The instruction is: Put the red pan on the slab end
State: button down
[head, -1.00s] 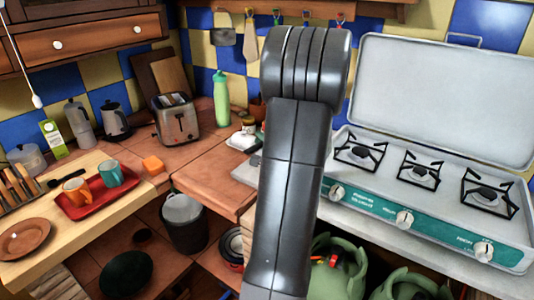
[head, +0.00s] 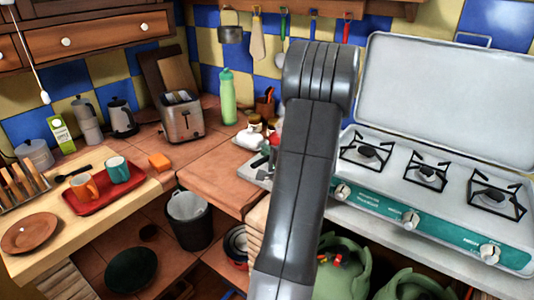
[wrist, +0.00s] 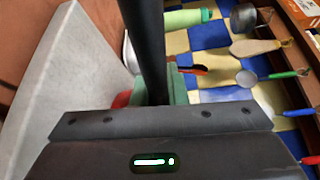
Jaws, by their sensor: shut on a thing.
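My gripper (wrist: 158,88) has greenish jaws, shut on a long black handle (wrist: 146,40) that runs up the wrist view between them. A small sliver of red (wrist: 121,99) shows beside the jaws; it looks like part of the red pan, and most of it is hidden by my wrist. In the head view my arm covers nearly all of the gripper and pan. A pale grey slab (head: 248,174) lies left of the stove, mostly behind my arm. A pale grey surface (wrist: 75,85), likely that slab, fills the left of the wrist view. I cannot tell whether the pan touches it.
The camping stove (head: 411,222) with raised lid stands right of my arm. Utensils (head: 313,30) hang on the wall.

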jog(key=c, duration=1.5)
grip_release()
jog(key=shift+o, duration=0.2)
jog(key=shift+s+r+p, duration=0.1)
jog(key=shift+r+p, duration=0.1)
jog(key=shift+p, duration=0.1)
jog(key=b+v, duration=0.2)
jog(key=v, duration=1)
jog(key=shift+f, duration=0.2)
